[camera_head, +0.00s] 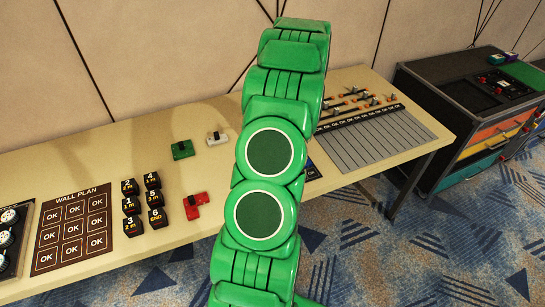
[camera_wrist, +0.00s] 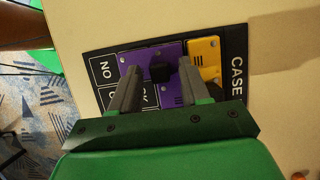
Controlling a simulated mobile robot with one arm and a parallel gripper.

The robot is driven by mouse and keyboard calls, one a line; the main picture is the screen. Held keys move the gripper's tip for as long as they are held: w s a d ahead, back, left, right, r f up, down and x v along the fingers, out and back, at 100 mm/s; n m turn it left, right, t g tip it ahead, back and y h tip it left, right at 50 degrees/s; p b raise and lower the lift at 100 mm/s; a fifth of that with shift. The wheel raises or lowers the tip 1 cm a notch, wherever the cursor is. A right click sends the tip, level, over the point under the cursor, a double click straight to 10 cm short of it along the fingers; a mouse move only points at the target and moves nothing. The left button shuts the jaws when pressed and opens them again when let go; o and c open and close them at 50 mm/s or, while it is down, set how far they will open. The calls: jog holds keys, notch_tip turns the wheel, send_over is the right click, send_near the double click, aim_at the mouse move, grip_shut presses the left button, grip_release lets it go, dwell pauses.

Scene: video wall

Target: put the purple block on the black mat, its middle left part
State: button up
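In the wrist view a purple block (camera_wrist: 140,57) with a black knob lies flat over cells of the black mat (camera_wrist: 237,60), which is lettered CASE. The block is beside a yellow block (camera_wrist: 204,55), between it and the NO cell. My gripper (camera_wrist: 160,69) is open, its two grey fingers on either side of the knob with gaps showing. I cannot tell how high the fingertips are above the block. In the head view my green arm hides the gripper, the purple block and most of the mat; only a dark edge (camera_head: 312,171) shows.
On the table (camera_head: 80,155) are a brown WALL PLAN mat (camera_head: 87,205), several black numbered blocks, a green block (camera_head: 182,149), a white block (camera_head: 216,137) and a red block (camera_head: 196,204). A grey slotted panel (camera_head: 375,138) is at right. A drawer cabinet (camera_head: 455,140) stands beyond.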

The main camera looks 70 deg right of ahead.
jog(key=v, duration=1.2)
jog(key=shift+r, duration=0.15)
jog(key=w+a+r+n+g, duration=0.1)
jog(key=w+a+r+n, duration=0.35)
jog(key=w+a, duration=0.45)
jog(key=w+a+r+n+g, duration=0.1)
jog(key=w+a+r+n, duration=0.45)
jog(key=a, duration=0.55)
jog(key=w+a+r+n+g, duration=0.1)
jog(key=a+r+n, duration=0.15)
jog(key=a, duration=0.55)
jog(key=w+a+r+n+g, duration=0.1)
jog(key=w+a+r+n, duration=0.15)
jog(key=a, duration=0.65)
jog(key=s+a+r+n+h, duration=0.1)
jog(key=s+a+n, duration=0.5)
jog(key=a, duration=0.3)
jog(key=s+a+r+n+g+h, duration=0.1)
jog(key=s+a+r+n+h, duration=0.1)
jog(key=s+a+n, duration=0.4)
jog(key=s+a, duration=0.3)
jog(key=a, duration=0.1)
jog(key=shift+s+a, duration=0.15)
jog(key=shift+a, duration=0.15)
